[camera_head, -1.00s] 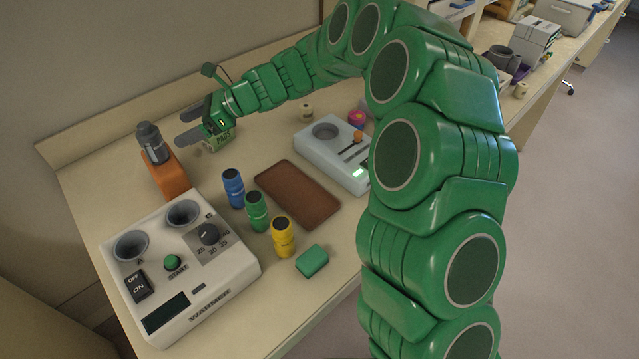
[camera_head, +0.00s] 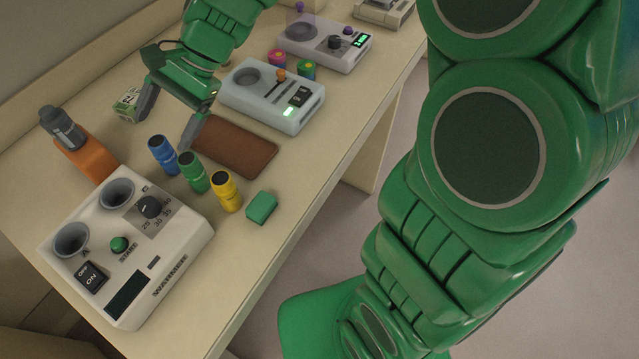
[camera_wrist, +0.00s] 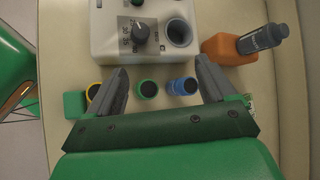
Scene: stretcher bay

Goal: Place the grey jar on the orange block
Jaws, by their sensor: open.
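The grey jar (camera_head: 62,128) is on the orange block (camera_head: 88,158) at the left of the table in the head view. The jar leans to the left in the picture, and I cannot tell how much of its base rests on the block. In the wrist view my gripper (camera_wrist: 160,82) points toward the bottles, with the jar off to the right.
Blue (camera_head: 162,154), green (camera_head: 193,172) and yellow (camera_head: 226,192) bottles stand close to my fingers. A white warmer (camera_head: 185,235) stands in front. A brown tray (camera_head: 238,148), a green block (camera_head: 261,208) and a second device (camera_head: 262,100) are to the right. A small carton (camera_head: 126,105) stands behind.

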